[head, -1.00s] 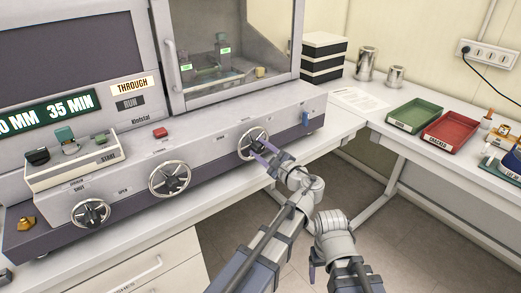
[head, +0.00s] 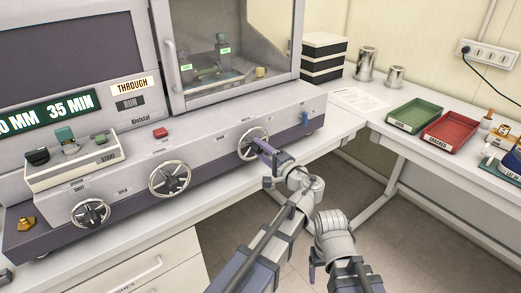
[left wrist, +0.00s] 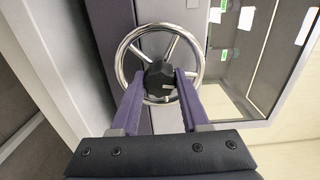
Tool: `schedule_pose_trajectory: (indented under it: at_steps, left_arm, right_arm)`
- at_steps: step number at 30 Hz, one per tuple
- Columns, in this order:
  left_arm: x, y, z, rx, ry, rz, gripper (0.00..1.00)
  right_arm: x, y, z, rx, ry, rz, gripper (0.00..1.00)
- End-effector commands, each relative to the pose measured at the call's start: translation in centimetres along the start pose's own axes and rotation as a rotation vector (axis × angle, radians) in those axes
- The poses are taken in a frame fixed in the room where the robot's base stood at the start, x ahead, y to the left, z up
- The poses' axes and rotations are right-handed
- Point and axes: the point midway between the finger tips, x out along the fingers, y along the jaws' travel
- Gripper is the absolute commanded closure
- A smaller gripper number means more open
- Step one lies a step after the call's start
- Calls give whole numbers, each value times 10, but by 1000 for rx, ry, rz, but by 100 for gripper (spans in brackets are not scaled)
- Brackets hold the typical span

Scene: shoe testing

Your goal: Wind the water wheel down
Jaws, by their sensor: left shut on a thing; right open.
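Three spoked handwheels sit along the machine's front: a left one (head: 90,213), a middle one (head: 169,179) and a right one (head: 245,149). I cannot read which label names the water wheel. My left gripper (head: 262,147) is at the right wheel. In the left wrist view the gripper's two purple fingers (left wrist: 159,82) are shut on the wheel's dark hub (left wrist: 160,73), one on each side, inside the chrome rim (left wrist: 126,48). My right gripper (head: 313,271) shows only partly low in the head view, away from the machine; it is open and apart from everything.
A glass-fronted chamber (head: 232,55) stands above the right wheel. A control box (head: 70,160) with switches is at left. Green (head: 414,114) and red (head: 450,130) trays lie on the right bench. The floor gap between the benches is free.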

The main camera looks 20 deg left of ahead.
Motion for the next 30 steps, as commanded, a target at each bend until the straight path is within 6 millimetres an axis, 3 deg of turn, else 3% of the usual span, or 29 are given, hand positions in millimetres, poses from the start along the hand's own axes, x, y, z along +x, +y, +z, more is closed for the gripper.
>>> schedule_pose_trajectory:
  at_steps: [23,24,30]
  left_arm:
    - [-1,1,1,-96,0,4,100]
    - [-1,1,1,-96,0,4,52]
    - [0,1,1,-95,0,3,30]
  right_arm:
    - [0,0,0,0,0,0,24]
    - [0,0,0,0,0,0,24]
    - [0,0,0,0,0,0,24]
